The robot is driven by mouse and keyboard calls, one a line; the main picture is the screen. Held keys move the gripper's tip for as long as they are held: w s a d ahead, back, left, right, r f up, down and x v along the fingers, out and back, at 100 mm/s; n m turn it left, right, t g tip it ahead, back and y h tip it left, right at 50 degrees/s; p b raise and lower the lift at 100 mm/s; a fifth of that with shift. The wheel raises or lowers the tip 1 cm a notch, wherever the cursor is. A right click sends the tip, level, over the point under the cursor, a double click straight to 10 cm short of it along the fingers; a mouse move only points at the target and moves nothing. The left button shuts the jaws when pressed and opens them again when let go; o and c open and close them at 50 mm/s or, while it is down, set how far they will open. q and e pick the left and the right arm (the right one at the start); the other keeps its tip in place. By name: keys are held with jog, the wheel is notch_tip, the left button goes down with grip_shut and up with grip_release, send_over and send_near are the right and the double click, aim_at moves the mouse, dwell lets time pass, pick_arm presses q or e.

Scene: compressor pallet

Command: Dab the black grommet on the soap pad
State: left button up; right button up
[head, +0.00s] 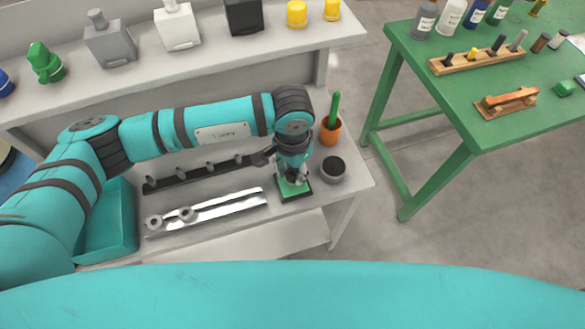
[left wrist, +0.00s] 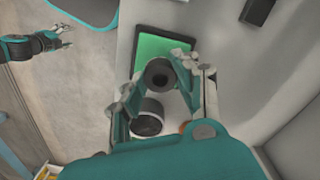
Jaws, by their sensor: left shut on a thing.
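The soap pad (head: 296,191) is a green square in a dark tray near the right end of the grey bench. It also shows in the left wrist view (left wrist: 152,48). My left gripper (head: 293,178) points down over the pad. In the left wrist view its fingers are shut on the black grommet (left wrist: 158,74), a dark ring with a hole. The grommet overlaps the pad's near edge there; I cannot tell whether they touch. In the head view the gripper mostly hides the grommet. My right gripper (left wrist: 66,34) is far off at upper left of the left wrist view, open and empty.
A grey cup with dark contents (head: 333,169) stands just right of the pad. An orange pot (head: 330,132) with a green handle stands behind it. A silver rail with grey rings (head: 225,207) and a dark rail (head: 200,173) lie left. A green table (head: 520,115) stands apart.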

pick_arm(q)
jog(key=shift+f+b, duration=0.35)
jog(key=shift+b, duration=0.1)
jog(key=shift+r, duration=0.1)
dwell(0.4)
jog(key=shift+r+p, duration=0.3)
jog(key=shift+r, duration=0.6)
jog(key=shift+r+p, duration=0.5)
jog(key=shift+r, duration=2.05)
jog(key=shift+a, duration=0.1)
